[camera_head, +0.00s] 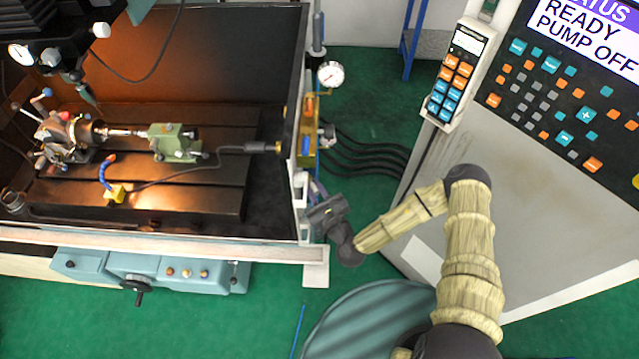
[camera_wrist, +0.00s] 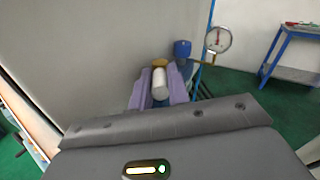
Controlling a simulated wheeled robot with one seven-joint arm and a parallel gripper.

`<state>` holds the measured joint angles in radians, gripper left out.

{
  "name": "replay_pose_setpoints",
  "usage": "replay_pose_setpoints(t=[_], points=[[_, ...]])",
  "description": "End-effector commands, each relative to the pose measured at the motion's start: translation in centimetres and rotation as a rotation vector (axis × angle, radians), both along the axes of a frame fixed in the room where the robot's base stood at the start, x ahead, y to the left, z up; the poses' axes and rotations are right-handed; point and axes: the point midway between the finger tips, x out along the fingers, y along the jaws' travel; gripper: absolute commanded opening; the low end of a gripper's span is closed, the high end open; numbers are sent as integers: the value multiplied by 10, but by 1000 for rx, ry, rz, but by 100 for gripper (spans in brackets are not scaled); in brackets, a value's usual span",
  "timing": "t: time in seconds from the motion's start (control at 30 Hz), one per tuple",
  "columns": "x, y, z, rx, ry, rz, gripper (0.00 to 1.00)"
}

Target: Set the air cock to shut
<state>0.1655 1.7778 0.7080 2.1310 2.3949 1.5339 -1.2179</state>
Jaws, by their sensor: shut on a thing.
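My gripper (camera_wrist: 159,88) has its two purple fingers shut on a pale, rounded piece (camera_wrist: 159,80), which appears to be the lever of the air cock. A brass-coloured part (camera_wrist: 159,63) shows just beyond the fingertips. Beside it on the right is a blue part (camera_wrist: 182,48). In the head view my gripper (camera_head: 315,188) is at the right outer side of the machine enclosure, below the yellow air unit (camera_head: 308,125). There the wrist hides most of the gripped piece. I cannot tell the cock's setting.
A pressure gauge (camera_head: 330,74) stands above the air unit; it also shows in the wrist view (camera_wrist: 217,40). Black hoses (camera_head: 370,145) run rightward from the unit. The enclosure wall (camera_wrist: 90,50) is close on the left. A grey control cabinet (camera_head: 530,200) stands right.

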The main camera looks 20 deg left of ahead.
Motion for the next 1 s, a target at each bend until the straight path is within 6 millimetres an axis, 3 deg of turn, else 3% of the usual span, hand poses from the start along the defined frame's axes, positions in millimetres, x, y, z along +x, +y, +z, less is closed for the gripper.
replay_pose_setpoints(t=[0.4,0.43,0.53,1.0], points=[[4,2,4,6,-13,-18,0],[4,2,4,5,-14,-17,19],[3,3,4,4,-14,-14,39],[2,0,1,2,-4,-12,39]])
